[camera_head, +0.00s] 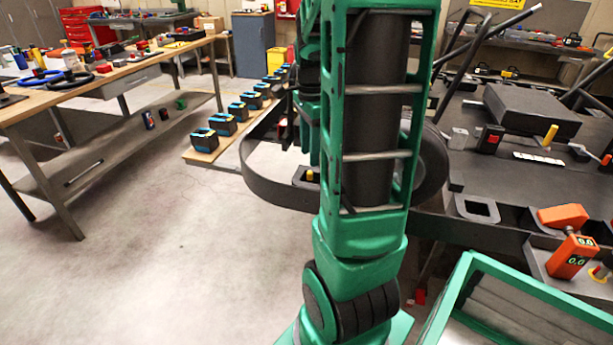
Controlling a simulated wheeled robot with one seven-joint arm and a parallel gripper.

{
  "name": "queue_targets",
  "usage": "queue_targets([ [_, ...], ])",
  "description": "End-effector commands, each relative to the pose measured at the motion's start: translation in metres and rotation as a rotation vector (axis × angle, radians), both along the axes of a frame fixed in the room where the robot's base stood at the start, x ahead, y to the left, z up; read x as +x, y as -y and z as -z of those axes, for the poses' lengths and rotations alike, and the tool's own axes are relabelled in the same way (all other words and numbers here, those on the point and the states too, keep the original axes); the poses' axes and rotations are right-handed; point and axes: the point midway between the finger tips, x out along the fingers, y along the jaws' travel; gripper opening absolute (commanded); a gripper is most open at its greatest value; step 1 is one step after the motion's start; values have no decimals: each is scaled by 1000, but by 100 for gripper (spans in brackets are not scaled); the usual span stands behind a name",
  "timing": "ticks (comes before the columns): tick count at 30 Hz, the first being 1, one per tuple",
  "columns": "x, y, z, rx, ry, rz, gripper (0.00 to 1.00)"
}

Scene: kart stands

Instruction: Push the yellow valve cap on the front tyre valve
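A dark round tyre (432,165) shows partly behind my green arm, at the right of it, beside the kart's curved grey bumper (275,187). A small yellow spot (310,175) shows just left of my arm, inside the bumper's curve. It may be the valve cap, but it is too small to tell. My arm stands upright through the middle of the head view and hides much of the tyre and the kart's front. My gripper's fingers do not show, so I cannot see what they touch.
The kart's dark deck (490,180) fills the right, with a black box (530,108) and a yellow-handled tool (550,134). Orange devices (572,256) and a green frame (470,265) are near at lower right. A wooden workbench (120,78) stands left. The concrete floor (150,250) is clear.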

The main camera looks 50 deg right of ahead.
Motion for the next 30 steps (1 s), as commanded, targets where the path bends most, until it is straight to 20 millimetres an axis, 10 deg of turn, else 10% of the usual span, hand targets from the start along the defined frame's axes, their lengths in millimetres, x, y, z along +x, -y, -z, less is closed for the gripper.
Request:
queue_targets([
  [26,4,5,61,0,1,-1,40],
  [30,4,5,61,0,1,-1,6],
])
